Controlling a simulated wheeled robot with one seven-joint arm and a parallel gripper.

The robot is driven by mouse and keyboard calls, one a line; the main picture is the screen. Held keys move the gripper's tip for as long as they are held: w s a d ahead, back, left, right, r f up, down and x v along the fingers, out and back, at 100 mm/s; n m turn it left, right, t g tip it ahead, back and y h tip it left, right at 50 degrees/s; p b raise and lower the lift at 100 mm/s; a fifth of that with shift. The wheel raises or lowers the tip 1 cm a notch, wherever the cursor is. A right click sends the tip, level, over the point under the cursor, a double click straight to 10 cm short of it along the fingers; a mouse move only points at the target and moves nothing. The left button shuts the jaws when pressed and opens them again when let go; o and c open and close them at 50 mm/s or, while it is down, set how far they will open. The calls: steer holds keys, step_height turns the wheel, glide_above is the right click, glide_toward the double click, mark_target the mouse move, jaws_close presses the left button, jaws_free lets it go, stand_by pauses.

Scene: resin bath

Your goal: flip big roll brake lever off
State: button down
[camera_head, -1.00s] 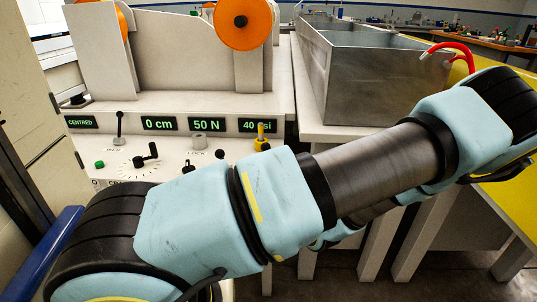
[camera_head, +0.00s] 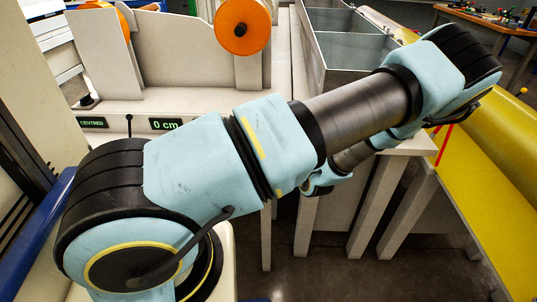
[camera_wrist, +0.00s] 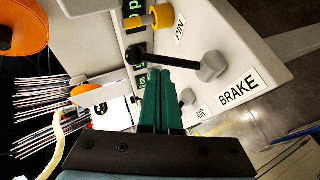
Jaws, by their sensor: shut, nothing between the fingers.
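The brake lever (camera_wrist: 175,60) shows in the wrist view above my fingertips. It is a dark rod with a black ball at its left end and a grey hub at its right end, beside the BRAKE label (camera_wrist: 238,90). My gripper (camera_wrist: 162,70) is shut and empty, its green fingers pointing up the picture at the rod. The tips are very close to the rod; I cannot tell whether they touch it. In the head view my arm hides the lever and gripper. The orange big roll (camera_head: 243,27) sits above the panel.
Close to the fingers are a yellow-knobbed pin control (camera_wrist: 160,17) and a small grey knob near the AIR label (camera_wrist: 188,97). A metal tank (camera_head: 350,60) stands behind my arm. A yellow surface (camera_head: 490,160) lies at the right.

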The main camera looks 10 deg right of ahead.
steer(key=shift+w+p, duration=0.25)
steer(key=shift+p, duration=0.05)
steer(key=shift+w, duration=0.1)
stand_by(0.3)
